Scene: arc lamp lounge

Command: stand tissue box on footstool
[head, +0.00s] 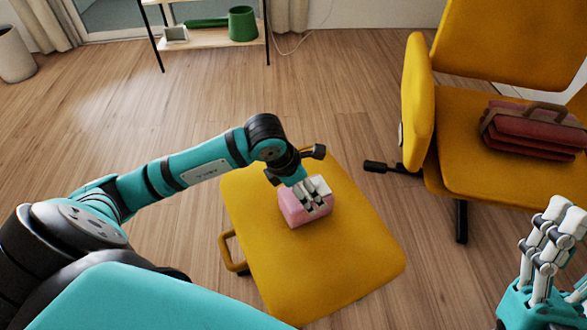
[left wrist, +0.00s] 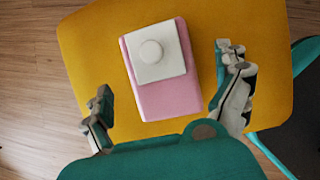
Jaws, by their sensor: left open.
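The tissue box (head: 293,211) is pink with a white top and stands on the yellow footstool (head: 330,265), toward its far side. In the left wrist view the box (left wrist: 168,98) shows its white top with a round knob, over the yellow footstool (left wrist: 275,70). My left gripper (head: 313,197) is open just above the box, partly covering it in the head view. In the left wrist view its fingers (left wrist: 164,76) are spread on either side of the box with visible gaps. My right gripper (head: 560,222) is at the lower right, away from the footstool; its opening is unclear.
A yellow chair (head: 450,135) holding a dark red bag (head: 535,133) stands to the right. A shelf (head: 205,40) with a green mug (head: 242,24) stands at the back. A pale bin (head: 14,56) is at far left. The wooden floor between is clear.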

